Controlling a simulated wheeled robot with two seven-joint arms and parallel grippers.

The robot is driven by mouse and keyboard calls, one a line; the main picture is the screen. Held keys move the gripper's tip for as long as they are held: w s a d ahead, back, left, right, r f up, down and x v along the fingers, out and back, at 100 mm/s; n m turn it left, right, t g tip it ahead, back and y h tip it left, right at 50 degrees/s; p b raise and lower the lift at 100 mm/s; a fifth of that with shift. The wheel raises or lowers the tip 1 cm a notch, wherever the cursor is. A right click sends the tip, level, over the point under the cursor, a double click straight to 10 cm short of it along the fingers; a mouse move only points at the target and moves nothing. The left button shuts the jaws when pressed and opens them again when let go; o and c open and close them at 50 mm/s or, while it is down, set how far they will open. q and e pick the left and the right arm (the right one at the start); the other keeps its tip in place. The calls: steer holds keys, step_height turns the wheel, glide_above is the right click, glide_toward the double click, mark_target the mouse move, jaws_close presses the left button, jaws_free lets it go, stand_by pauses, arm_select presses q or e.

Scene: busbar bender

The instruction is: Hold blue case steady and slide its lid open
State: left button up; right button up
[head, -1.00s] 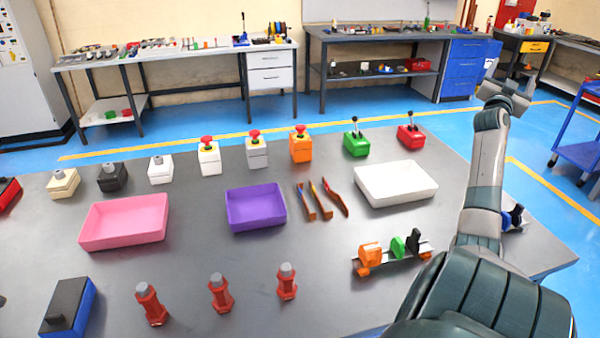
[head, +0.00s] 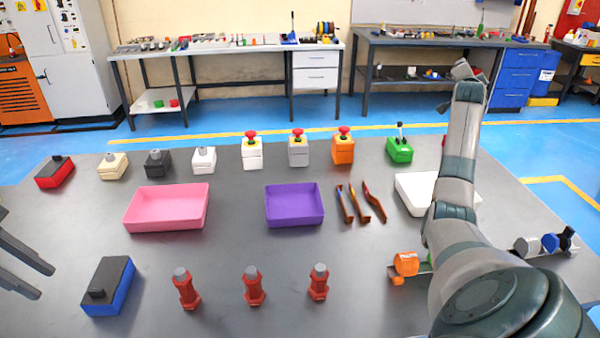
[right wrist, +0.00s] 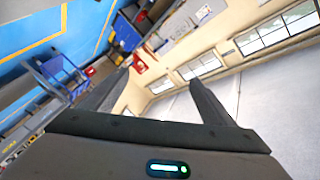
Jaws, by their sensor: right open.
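The blue case (head: 124,296) lies at the front left of the grey table in the head view. Its flat dark lid (head: 112,272) covers the top, with a small raised black grip near the front end. My left gripper (head: 44,282) comes in from the left edge, its two dark fingers apart and empty. It is to the left of the case, not touching it. My right gripper (right wrist: 160,88) is open and empty in the right wrist view, pointing out into the room. In the head view my right arm is raised at the right, away from the case.
Several red bolt-like pieces (head: 254,287) stand right of the case. A pink tray (head: 166,222) and a purple tray (head: 294,217) lie behind. A white tray (head: 412,199) is partly hidden by my right arm. Button boxes line the back. Table around the case is mostly clear.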

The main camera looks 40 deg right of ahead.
steer(key=w+a+f+n+t+y, duration=0.35)
steer(key=w+a+n, duration=0.25)
steer(key=w+a, duration=0.7)
steer(key=w+a+f+n+t+y, duration=0.2)
steer(key=w+a+f+n+y, duration=0.3)
steer(key=w+a, duration=0.8)
steer(key=w+a+n+y, duration=0.3)
steer(key=w+a+n, duration=0.3)
steer(key=w+a, duration=0.5)
steer(key=w+a+n+y, duration=0.4)
steer(key=w+a+n, duration=0.25)
steer(key=a, duration=0.85)
steer(key=a+n+g+y, duration=0.5)
steer(key=a+n, duration=0.8)
steer(key=a, duration=2)
steer(key=s+a+f+n+g+h, duration=0.3)
steer(key=s+a+n+g, duration=0.3)
steer(key=s+a+n, duration=1)
steer(key=s+a+h, duration=0.1)
steer(key=a, duration=0.2)
steer(key=shift+a, duration=0.4)
